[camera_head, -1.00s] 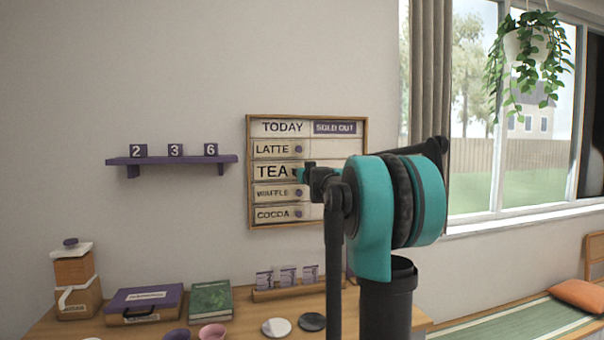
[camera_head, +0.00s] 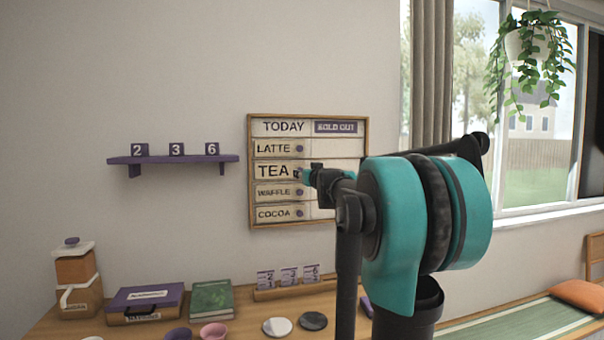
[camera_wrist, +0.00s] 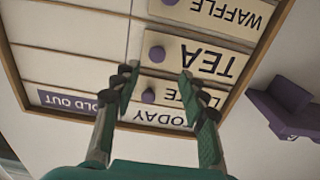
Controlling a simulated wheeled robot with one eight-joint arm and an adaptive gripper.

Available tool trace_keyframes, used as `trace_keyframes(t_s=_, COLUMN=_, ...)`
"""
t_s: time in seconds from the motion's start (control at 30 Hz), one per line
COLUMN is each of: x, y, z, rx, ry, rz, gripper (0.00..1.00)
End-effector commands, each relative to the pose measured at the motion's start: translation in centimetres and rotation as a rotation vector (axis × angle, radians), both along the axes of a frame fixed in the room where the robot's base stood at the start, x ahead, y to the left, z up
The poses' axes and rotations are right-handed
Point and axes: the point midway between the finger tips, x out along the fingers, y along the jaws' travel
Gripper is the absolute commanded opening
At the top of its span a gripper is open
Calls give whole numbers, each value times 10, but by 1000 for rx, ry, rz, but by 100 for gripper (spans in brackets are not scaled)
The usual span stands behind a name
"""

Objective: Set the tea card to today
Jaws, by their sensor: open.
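The menu board (camera_head: 250,172) hangs on the wall with a TODAY column at left and a SOLD OUT column at right. The tea card (camera_head: 272,171) sits in its row under TODAY; in the wrist view it appears upside down (camera_wrist: 207,60) with its round purple knob (camera_wrist: 157,54). My gripper (camera_head: 304,174) is at the right end of the tea card, covering part of it. In the wrist view my gripper (camera_wrist: 158,78) is open and empty, its fingertips on either side of the knob's line but short of it in the picture. Contact cannot be told.
Latte (camera_head: 272,148), waffle (camera_head: 272,192) and cocoa (camera_head: 273,213) cards also sit under TODAY. A purple shelf (camera_head: 172,160) with number blocks is left of the board. The counter below holds boxes, a book (camera_head: 211,299) and cups.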

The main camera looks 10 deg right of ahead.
Motion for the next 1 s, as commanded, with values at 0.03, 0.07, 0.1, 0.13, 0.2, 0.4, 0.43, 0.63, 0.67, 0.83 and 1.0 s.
trace_keyframes(t_s=0.03, x=-11, y=-1, z=0, rx=0, ry=0, rz=-1, gripper=43)
trace_keyframes(t_s=0.07, x=-16, y=-1, z=0, rx=0, ry=0, rz=-1, gripper=43)
trace_keyframes(t_s=0.1, x=-22, y=-1, z=0, rx=0, ry=0, rz=0, gripper=43)
trace_keyframes(t_s=0.13, x=-26, y=-1, z=0, rx=0, ry=0, rz=0, gripper=43)
trace_keyframes(t_s=0.2, x=-36, y=-1, z=0, rx=0, ry=0, rz=0, gripper=43)
trace_keyframes(t_s=0.4, x=-50, y=-1, z=0, rx=0, ry=0, rz=1, gripper=43)
trace_keyframes(t_s=0.43, x=-51, y=-1, z=0, rx=0, ry=0, rz=1, gripper=43)
trace_keyframes(t_s=0.63, x=-53, y=-1, z=0, rx=0, ry=0, rz=1, gripper=43)
trace_keyframes(t_s=0.67, x=-53, y=-1, z=0, rx=0, ry=0, rz=1, gripper=43)
trace_keyframes(t_s=0.83, x=-53, y=2, z=-3, rx=0, ry=3, rz=9, gripper=43)
trace_keyframes(t_s=1.0, x=-69, y=38, z=-44, rx=1, ry=52, rz=113, gripper=43)
